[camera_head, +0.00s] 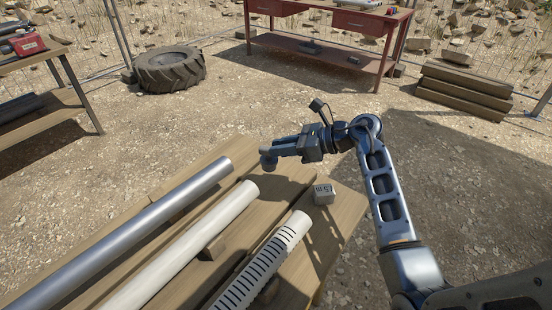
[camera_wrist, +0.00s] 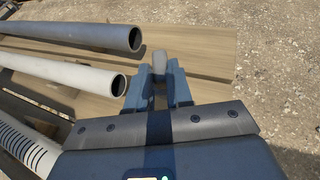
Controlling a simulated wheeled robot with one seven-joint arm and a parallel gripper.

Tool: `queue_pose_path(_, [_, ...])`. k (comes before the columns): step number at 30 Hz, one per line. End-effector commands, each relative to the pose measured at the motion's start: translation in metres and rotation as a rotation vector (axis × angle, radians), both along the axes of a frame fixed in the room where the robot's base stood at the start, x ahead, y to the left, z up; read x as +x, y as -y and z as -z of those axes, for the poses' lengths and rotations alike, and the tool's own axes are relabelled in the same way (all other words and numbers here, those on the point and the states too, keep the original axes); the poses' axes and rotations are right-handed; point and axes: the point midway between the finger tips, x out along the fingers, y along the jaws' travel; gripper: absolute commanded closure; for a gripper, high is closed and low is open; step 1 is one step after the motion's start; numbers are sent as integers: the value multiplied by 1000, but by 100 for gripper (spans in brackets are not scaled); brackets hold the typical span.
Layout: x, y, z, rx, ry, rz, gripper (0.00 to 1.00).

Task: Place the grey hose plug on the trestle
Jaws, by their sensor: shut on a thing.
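My gripper (camera_head: 279,152) reaches left over the far end of a wooden trestle (camera_head: 343,207). It is shut on a small grey plug (camera_head: 268,161), which sits at the fingertips. In the wrist view the plug (camera_wrist: 159,62) shows between the two blue fingers (camera_wrist: 164,80), with the trestle boards (camera_wrist: 205,50) behind it. The plug appears to be at or just above the boards; I cannot tell whether it touches them. Part of the plug is hidden by the fingers.
A grey metal pipe (camera_head: 150,222), a white pipe (camera_head: 195,243) and a slotted white pipe (camera_head: 265,262) lie on the trestle. A small marked block (camera_head: 323,194) stands near the right edge. A red workbench (camera_head: 325,25) and a tyre (camera_head: 169,69) are farther back.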

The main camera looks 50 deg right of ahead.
Motion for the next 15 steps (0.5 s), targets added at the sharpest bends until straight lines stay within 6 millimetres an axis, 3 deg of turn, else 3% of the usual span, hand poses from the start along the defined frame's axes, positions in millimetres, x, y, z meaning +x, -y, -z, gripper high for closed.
queue_pose_path(6, [10,-8,11,0,-1,-1,100])
queue_pose_path(15, [9,-8,47,1,-2,1,100])
